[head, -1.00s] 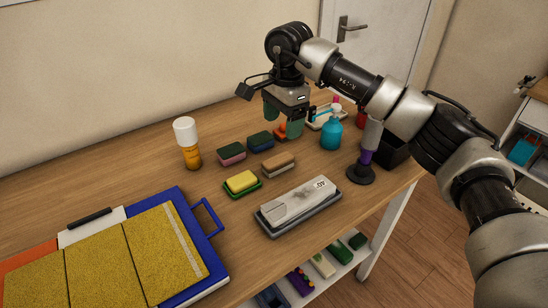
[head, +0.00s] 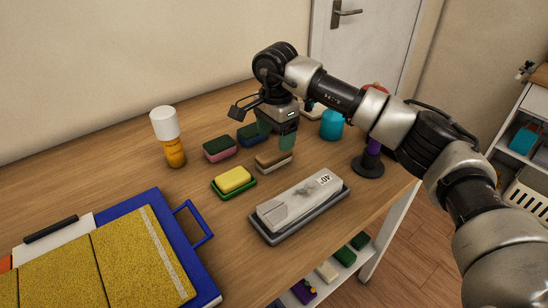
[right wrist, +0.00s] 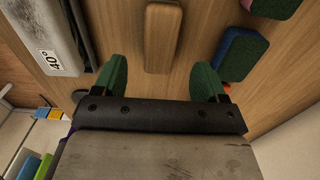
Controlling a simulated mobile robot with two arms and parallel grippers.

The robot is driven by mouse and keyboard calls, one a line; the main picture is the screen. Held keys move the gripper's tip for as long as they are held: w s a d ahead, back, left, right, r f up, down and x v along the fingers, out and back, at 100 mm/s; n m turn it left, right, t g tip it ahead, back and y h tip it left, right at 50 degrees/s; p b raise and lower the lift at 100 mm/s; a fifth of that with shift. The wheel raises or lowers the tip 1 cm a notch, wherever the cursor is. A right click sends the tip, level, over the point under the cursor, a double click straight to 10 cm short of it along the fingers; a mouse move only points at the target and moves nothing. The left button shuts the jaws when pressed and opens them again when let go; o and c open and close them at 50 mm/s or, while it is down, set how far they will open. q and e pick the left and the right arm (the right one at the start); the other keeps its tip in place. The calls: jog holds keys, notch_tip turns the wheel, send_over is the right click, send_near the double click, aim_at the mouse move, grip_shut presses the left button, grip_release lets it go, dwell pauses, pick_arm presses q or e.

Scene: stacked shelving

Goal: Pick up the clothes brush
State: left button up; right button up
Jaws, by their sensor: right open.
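The clothes brush (head: 273,160) has a brown top and pale bristles underneath. It lies on the wooden table behind the yellow sponge and the grey iron-like block. In the right wrist view the brush (right wrist: 161,38) lies ahead of the fingers, between their lines. My right gripper (head: 277,135) is open and empty, just above and behind the brush; its two green fingertips also show apart in the right wrist view (right wrist: 158,78). I cannot tell whether a finger touches the brush. My left gripper is not in view.
A yellow sponge (head: 233,179), a pink-and-green sponge (head: 219,149) and a blue-and-green sponge (head: 249,134) lie close to the brush. A grey block on a tray (head: 300,203) is in front. A teal bottle (head: 332,125) and a black-based stand (head: 368,166) are to the right.

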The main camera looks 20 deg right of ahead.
aim_at(274, 151)
jog(key=shift+s+a+f, duration=0.1)
jog(key=shift+f, duration=1.45)
jog(key=shift+a+f, duration=0.1)
jog(key=shift+f, duration=1.45)
jog(key=c, duration=1)
jog(key=shift+r, duration=0.1)
